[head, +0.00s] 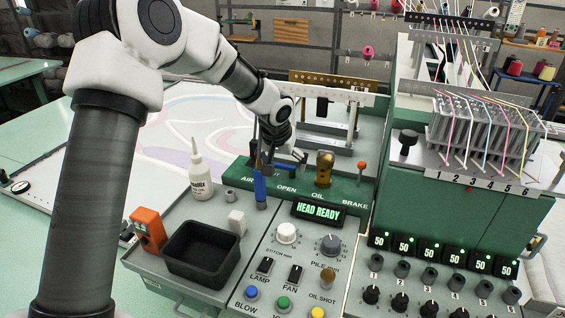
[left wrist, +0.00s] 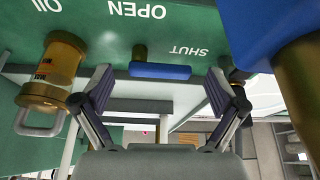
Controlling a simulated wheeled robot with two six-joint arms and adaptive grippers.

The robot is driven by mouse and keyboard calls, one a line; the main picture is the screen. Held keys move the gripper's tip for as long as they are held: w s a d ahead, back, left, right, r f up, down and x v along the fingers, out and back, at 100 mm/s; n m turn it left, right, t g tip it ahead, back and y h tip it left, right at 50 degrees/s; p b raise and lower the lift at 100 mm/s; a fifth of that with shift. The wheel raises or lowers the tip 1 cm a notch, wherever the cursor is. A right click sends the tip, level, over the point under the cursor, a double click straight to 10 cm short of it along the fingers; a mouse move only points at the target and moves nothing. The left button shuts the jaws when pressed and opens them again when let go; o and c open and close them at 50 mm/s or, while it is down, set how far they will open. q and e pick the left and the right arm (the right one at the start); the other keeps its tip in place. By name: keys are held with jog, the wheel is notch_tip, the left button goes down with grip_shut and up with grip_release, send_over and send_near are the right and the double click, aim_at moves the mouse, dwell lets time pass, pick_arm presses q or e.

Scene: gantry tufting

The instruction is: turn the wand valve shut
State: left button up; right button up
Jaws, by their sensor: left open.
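The wand valve is a blue bar handle (left wrist: 160,71) on a brass stem, on the green panel between the words OPEN and SHUT in the left wrist view. The handle lies crosswise there. My left gripper (head: 283,160) is open over the panel in the head view. In the left wrist view its two fingers stand apart on either side of the handle, with gaps at both ends; contact does not show. In the head view the gripper hides most of the valve. My right gripper is in neither view.
A blue wand (head: 260,187) hangs close to the left gripper. A brass oil cup (head: 324,169) and an orange-knobbed brake lever (head: 361,172) stand to its right. A white bottle (head: 200,176), a black bin (head: 202,253) and an orange tool (head: 148,229) are on the console.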

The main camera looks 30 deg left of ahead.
pick_arm(q)
jog(key=v, duration=1.2)
jog(key=shift+s+r, duration=0.1)
jog(key=shift+r, duration=0.1)
